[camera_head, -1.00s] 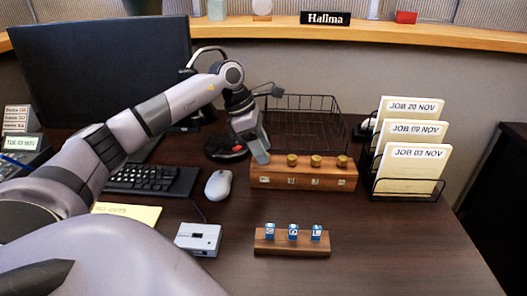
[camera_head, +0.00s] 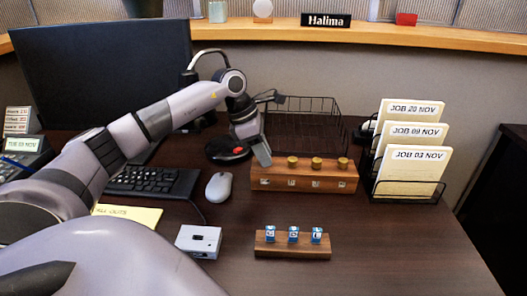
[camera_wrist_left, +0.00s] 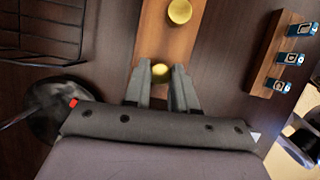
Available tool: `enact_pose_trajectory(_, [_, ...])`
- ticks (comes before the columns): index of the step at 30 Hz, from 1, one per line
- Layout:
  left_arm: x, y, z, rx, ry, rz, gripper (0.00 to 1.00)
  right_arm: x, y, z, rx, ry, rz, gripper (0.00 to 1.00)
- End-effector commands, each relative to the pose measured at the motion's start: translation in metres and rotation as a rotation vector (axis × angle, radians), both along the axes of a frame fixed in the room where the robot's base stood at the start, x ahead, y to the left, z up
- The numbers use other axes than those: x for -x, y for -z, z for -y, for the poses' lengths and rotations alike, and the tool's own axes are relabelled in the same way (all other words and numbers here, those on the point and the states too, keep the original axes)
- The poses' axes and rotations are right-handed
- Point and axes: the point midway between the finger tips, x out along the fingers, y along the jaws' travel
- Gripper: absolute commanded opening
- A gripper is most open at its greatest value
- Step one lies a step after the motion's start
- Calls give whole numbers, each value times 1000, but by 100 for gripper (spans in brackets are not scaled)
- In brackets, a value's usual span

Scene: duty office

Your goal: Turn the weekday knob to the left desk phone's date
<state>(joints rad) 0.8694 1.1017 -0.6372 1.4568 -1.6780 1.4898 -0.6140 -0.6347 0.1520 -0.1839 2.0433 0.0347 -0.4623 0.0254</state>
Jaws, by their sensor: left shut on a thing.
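A wooden block (camera_head: 305,178) with a row of brass knobs and small white windows on its front stands on the desk; the window marks are too small to read. My left gripper (camera_head: 263,156) is shut on the leftmost knob, which it hides in the head view. The left wrist view shows that knob (camera_wrist_left: 160,73) between the fingers of the left gripper (camera_wrist_left: 161,88), with another knob (camera_wrist_left: 180,11) beyond. The desk phone (camera_head: 24,152) at the far left has a lit display (camera_head: 22,144) that seems to read TUE 03 NOV. My right gripper is not in view.
A small wooden stand with blue cubes (camera_head: 292,250) and a grey box (camera_head: 198,241) are at the front. A mouse (camera_head: 218,187) and keyboard (camera_head: 150,182) lie left of the block. A wire basket (camera_head: 305,120) is behind it, a card rack (camera_head: 408,187) to its right.

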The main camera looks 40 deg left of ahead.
Motion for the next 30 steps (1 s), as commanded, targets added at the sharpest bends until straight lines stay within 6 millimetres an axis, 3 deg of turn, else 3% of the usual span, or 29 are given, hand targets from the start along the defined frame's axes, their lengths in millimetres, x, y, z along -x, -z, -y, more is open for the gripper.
enact_pose_trajectory(21, [2, -1, 3, -1, -543, 2, 0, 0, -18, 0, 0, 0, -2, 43])
enact_pose_trajectory(30, [2, -1, 4, 0, -679, 1, 0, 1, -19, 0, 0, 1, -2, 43])
